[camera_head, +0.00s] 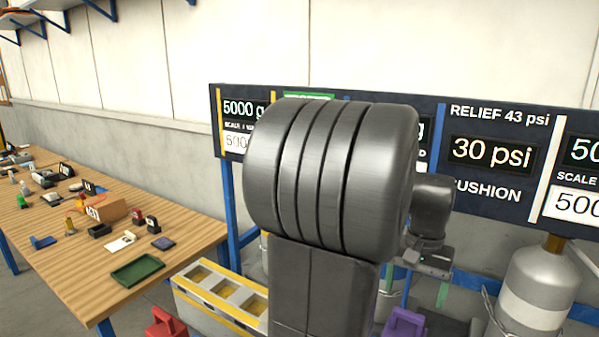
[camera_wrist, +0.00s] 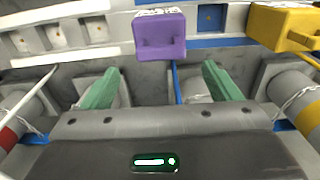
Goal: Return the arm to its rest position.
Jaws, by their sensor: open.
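My arm stands up in the middle of the head view, and its dark links hide much of the station behind it. My gripper (camera_wrist: 155,90) shows in the wrist view with its two green fingers well apart and nothing between them. In the head view only a part of the gripper end shows to the right of the arm, with a bit of green finger (camera_head: 442,294). A purple block-like piece (camera_wrist: 159,36) lies beyond the fingertips in the wrist view, apart from them. It also shows low in the head view (camera_head: 405,325).
A wooden table (camera_head: 190,235) with a green tray (camera_head: 137,270) and many small items stands at left. A dark sign panel (camera_head: 490,120) reads 30 psi. A grey cylinder (camera_head: 540,280) stands at right. A red piece (camera_head: 166,324) and a yellow piece (camera_wrist: 285,24) are near.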

